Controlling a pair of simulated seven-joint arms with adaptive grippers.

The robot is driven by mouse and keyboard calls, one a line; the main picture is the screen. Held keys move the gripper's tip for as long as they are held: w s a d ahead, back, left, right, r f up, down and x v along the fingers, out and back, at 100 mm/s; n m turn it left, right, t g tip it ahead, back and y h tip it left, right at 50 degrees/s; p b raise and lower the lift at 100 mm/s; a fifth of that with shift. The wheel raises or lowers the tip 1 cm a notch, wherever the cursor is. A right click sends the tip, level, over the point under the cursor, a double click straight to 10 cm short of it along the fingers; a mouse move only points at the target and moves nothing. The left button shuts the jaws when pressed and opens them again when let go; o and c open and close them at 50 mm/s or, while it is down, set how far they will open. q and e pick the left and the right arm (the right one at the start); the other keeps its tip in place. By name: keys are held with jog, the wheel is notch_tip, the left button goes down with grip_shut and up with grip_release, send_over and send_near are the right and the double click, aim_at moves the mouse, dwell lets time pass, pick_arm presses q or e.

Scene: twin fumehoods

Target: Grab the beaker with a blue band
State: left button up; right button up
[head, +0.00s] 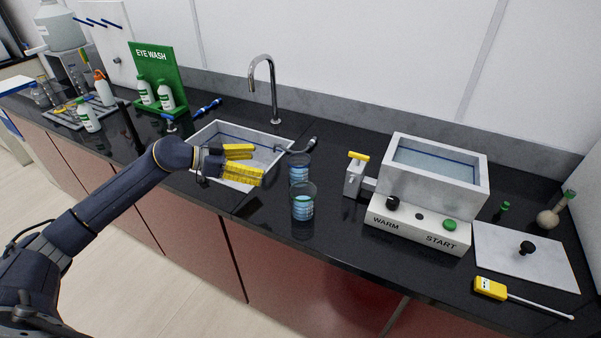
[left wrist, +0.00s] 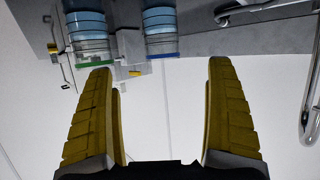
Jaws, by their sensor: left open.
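Two clear beakers with blue liquid stand upright on the black counter right of the sink. In the left wrist view, which is upside down, the beaker with a blue band at its rim (left wrist: 161,30) is beside the beaker with a green band (left wrist: 88,35). By their layout, the blue-banded beaker (head: 299,168) is the rear one in the head view and the green-banded beaker (head: 303,203) the front one. My left gripper (head: 256,163) is open and empty, its yellow fingers pointing right toward the beakers with a gap between. My right gripper is not in view.
A sink (head: 212,135) with a tall faucet (head: 273,90) lies behind my left gripper. A water bath (head: 430,185) stands right of the beakers, with a lid (head: 525,262) and a yellow thermometer (head: 491,288) beyond. Bottles and an eye wash stand (head: 160,75) are at left.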

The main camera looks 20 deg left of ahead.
aim_at(299, 168)
pick_arm(q)
jog(key=x, duration=1.5)
jog(key=shift+w+a, duration=0.1)
jog(key=shift+w, duration=0.05)
jog(key=shift+r, duration=0.1)
jog(key=c, duration=1.5)
